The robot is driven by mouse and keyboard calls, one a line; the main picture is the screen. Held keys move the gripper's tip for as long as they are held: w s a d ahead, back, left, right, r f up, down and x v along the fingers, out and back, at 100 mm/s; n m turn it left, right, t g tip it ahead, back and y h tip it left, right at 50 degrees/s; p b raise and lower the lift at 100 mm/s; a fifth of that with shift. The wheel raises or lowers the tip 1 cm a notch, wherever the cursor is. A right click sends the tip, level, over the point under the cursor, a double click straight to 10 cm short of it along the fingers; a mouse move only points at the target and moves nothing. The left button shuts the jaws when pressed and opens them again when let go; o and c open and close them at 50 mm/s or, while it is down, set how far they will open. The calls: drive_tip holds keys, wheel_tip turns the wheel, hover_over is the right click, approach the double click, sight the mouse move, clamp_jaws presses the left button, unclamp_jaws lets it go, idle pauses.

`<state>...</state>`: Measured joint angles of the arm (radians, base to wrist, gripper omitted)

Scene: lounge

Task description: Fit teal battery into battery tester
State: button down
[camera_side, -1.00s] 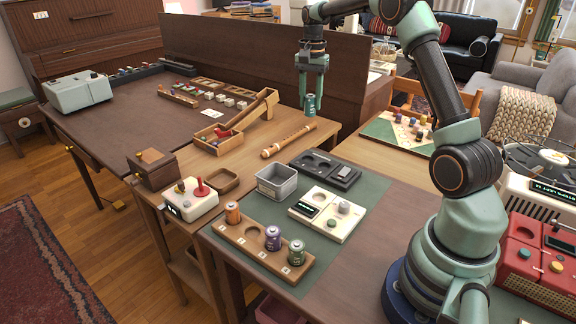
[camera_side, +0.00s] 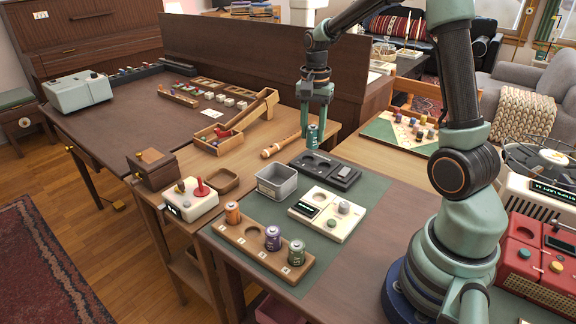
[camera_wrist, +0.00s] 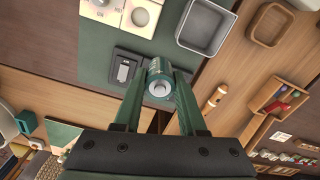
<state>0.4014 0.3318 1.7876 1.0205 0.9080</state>
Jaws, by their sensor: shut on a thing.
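My gripper (camera_side: 313,124) is shut on the teal battery (camera_side: 312,134) and holds it upright in the air. In the wrist view the battery (camera_wrist: 160,80) sits between the two fingertips (camera_wrist: 161,72), its pale round end facing the camera. A dark grey device (camera_side: 343,173) with round recesses lies on the green mat, a little below and right of the battery. It also shows in the wrist view (camera_wrist: 123,72), partly hidden behind the battery and fingers. A cream device (camera_side: 327,223) with a small display stands nearer. I cannot tell for certain which device is the tester.
A grey metal bin (camera_side: 275,184) stands left of the dark device. A wooden holder (camera_side: 249,243) with orange, purple and green batteries is at the front of the mat (camera_side: 374,191). A wooden flute (camera_side: 281,146) lies behind the bin. A red device (camera_side: 527,254) is at right.

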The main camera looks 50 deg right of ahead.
drive_tip(key=shift+s+a+f, duration=0.7)
drive_tip(key=shift+s+f, duration=0.25)
drive_tip(key=shift+f, duration=0.7)
drive_tip(key=shift+s+a+f, duration=0.75)
drive_tip(key=shift+s+f, duration=0.2)
drive_tip(key=shift+f, duration=0.75)
drive_tip(key=shift+s+a+f, duration=0.7)
drive_tip(key=shift+s+f, duration=0.25)
drive_tip(key=shift+f, duration=0.7)
drive_tip(key=shift+f, duration=0.9)
drive_tip(key=shift+c, duration=2)
unclamp_jaws()
wheel_tip(320, 180, up, 8)
drive_tip(key=shift+f, duration=0.25)
